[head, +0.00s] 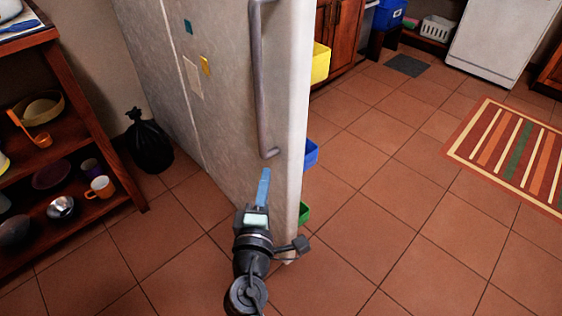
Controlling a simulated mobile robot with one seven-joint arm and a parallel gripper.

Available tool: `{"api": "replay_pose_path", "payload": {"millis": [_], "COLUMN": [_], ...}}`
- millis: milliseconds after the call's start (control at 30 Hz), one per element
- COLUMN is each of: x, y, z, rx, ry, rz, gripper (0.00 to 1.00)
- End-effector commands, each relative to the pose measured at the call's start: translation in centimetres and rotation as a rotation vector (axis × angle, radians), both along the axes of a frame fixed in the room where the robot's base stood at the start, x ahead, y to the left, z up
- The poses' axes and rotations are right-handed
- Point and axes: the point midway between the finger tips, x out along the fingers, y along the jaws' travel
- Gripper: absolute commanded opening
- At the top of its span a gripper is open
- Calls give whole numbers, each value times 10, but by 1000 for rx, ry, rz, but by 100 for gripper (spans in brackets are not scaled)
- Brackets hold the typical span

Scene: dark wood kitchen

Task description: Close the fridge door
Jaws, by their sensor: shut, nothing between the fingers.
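The fridge door (222,95) stands open, its pale outer face turned toward the left and its edge toward me. A long grey vertical handle (257,85) runs along it near that edge. My gripper (265,173) is shut and empty, with blue fingers pointing up in the picture. It is in front of the lower part of the door's outer face, just below the handle's lower end. I cannot tell whether it touches the door. A yellow bin (320,62), a blue bin (311,154) and a green bin (304,213) stick out on the door's inner side.
A wooden shelf (75,85) with dishes stands at the left. A black bag (149,143) lies on the floor between shelf and door. Tiled floor (390,220) is clear to the right, up to a striped rug (515,150). A white appliance (500,40) stands at the back.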

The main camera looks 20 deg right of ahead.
Motion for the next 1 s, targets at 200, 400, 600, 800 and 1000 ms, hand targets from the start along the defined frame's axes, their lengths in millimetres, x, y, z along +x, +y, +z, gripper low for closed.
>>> {"api": "replay_pose_path", "payload": {"millis": [200, 400, 600, 800, 1000], "x": [25, 30, 31, 31, 31], "y": [-28, -47, -51, -51, -53], "z": [1, 1, 0, 0, 0], "rx": [1, 1, 1, 1, 1], "ry": [-1, -1, -1, -1, -1], "rz": [-5, -2, 0, 0, -2], "gripper": [0, 0, 0, 0, 0]}}
